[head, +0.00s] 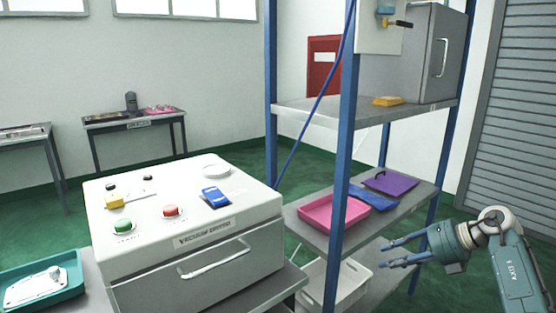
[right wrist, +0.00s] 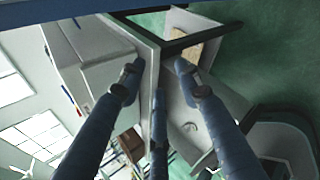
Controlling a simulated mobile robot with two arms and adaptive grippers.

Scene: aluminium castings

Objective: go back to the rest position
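My right gripper (head: 384,255) is at the lower right of the head view, in front of the lower part of the blue-posted shelf rack. Its blue fingers are spread apart with nothing between them. In the right wrist view my right gripper (right wrist: 158,78) shows its fingers apart and empty, with a tilted view of the grey furniture and green floor beyond. My left gripper is in neither view.
A vacuum drying oven (head: 190,231) stands on a bench at centre left, a teal tray (head: 70,285) beside it. The rack's shelf (head: 313,236) holds a pink tray (head: 316,221) and a purple tray (head: 390,184). A white bin (head: 346,291) sits below. Green floor (head: 480,285) is open at right.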

